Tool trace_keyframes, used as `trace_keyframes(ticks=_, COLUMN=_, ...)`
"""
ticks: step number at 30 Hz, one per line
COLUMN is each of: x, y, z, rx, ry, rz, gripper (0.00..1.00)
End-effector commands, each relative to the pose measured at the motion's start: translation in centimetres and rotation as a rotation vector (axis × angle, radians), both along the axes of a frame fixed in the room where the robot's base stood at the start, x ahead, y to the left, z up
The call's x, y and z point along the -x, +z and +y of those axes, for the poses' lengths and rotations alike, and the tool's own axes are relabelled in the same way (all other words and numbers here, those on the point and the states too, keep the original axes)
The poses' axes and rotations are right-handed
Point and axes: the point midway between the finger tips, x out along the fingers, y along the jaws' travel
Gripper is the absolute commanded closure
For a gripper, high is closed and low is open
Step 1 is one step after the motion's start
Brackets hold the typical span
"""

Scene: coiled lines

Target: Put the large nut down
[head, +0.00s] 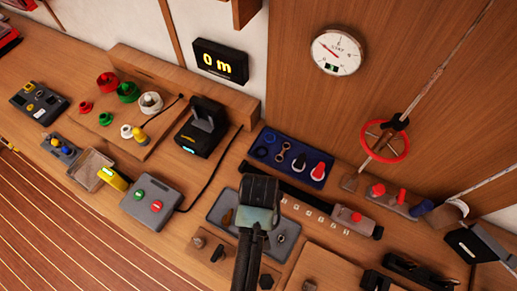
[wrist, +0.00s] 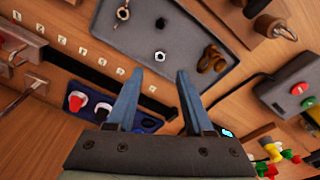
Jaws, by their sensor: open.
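A bright, pale hexagonal nut (wrist: 159,55) lies on the grey tray (wrist: 190,22) in the wrist view, just beyond and between my fingertips. A darker nut (wrist: 161,22) lies farther up the same tray; I cannot tell for sure which of the two is the large nut. My gripper (wrist: 155,73) is open, its blue-grey fingers apart with nothing between them. In the head view my gripper (head: 258,200) hangs over the grey tray (head: 222,204), hiding its middle and the nuts.
The tray also bears a brown item (wrist: 211,60) and a metal ring-ended piece (wrist: 123,14). A blue tray (head: 262,138) with knobs and shackles lies behind. A dark rail (head: 285,190) runs alongside. A grey box with buttons (head: 152,202) stands left, and wooden blocks lie at the front.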

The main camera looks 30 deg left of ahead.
Motion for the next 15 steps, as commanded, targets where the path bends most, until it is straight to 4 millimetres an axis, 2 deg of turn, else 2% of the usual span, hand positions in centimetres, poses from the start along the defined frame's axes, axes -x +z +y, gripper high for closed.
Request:
trace_keyframes(ticks=6, x=0.3, y=3.2, z=-0.2, rx=-0.001, ry=0.0, rz=-0.003, gripper=0.48)
trace_keyframes(ticks=15, x=0.5, y=4.3, z=-0.2, rx=0.0, ry=0.0, rz=0.001, gripper=0.48)
